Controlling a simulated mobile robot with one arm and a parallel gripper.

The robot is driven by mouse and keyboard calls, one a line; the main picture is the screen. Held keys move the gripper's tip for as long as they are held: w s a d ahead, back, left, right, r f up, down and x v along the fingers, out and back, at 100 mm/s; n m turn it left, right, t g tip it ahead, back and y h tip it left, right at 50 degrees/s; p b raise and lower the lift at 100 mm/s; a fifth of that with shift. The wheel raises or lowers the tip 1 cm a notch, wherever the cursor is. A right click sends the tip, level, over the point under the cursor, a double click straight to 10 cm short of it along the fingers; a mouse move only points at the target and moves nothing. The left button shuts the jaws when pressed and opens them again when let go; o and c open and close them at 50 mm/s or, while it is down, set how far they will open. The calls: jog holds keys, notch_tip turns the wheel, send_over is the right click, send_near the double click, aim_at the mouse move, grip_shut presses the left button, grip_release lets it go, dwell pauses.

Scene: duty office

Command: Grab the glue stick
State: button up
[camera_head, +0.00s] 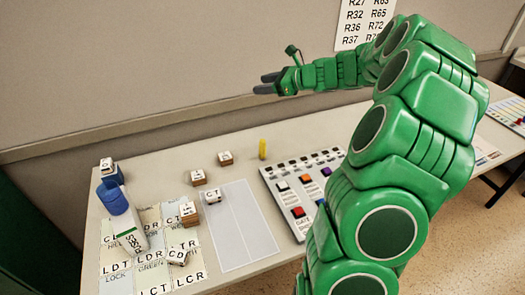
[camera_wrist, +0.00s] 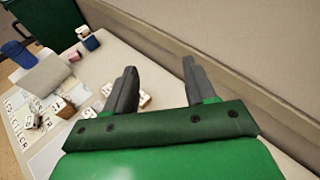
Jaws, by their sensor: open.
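A small upright yellow cylinder (camera_head: 262,149) stands near the back edge of the table; it looks like the glue stick, but no label is readable. I do not see it in the wrist view. A small pink cylinder (camera_wrist: 73,56) shows in the wrist view, and I cannot tell what it is. My gripper (camera_head: 260,83) is raised well above the table near the wall, over the area of the yellow cylinder and apart from it. In the wrist view the two dark fingers of my gripper (camera_wrist: 159,68) are spread with nothing between them.
A button panel (camera_head: 305,222) lies right of a pale mat (camera_head: 238,245). Small lettered blocks (camera_head: 198,177) are scattered around. The wall (camera_head: 130,70) closes off the back.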

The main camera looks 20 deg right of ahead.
jog(key=s+d+m, duration=0.1)
jog(key=s+d, duration=0.3)
jog(key=d, duration=0.1)
send_near(262, 140)
notch_tip(262, 140, down, 2)
jog(key=w+a, duration=0.1)
jog(key=w, duration=0.1)
jog(key=shift+y, duration=0.4)
jog(key=shift+a+x, duration=0.25)
jog(key=shift+x, duration=3.35)
jog(key=shift+s+r, duration=0.15)
jog(key=shift+s, duration=0.05)
grip_shut()
